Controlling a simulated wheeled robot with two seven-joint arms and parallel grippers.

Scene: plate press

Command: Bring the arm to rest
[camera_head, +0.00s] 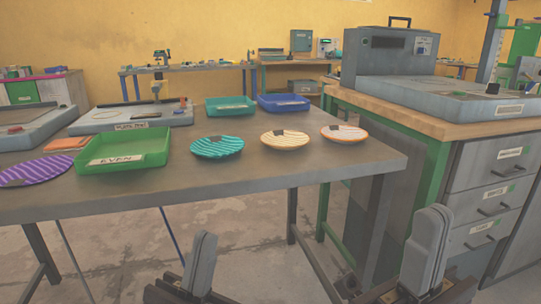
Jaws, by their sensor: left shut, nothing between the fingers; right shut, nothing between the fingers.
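My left gripper (200,266) is at the bottom middle of the head view, in front of the grey table (318,174) and below its top. It is shut and empty. My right gripper (428,250) is at the bottom right, in front of the drawer cabinet (488,190). It is also shut and empty. Both grippers point upward and touch nothing that I can see. Most of both arms is out of view.
On the table are a green tray (122,155) labelled EVEN, a purple striped plate (36,171), a teal striped plate (217,147), a yellow striped plate (285,140) and an orange-rimmed plate (344,134). Teal (230,111) and blue (284,107) trays stand behind. Floor shows below the table.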

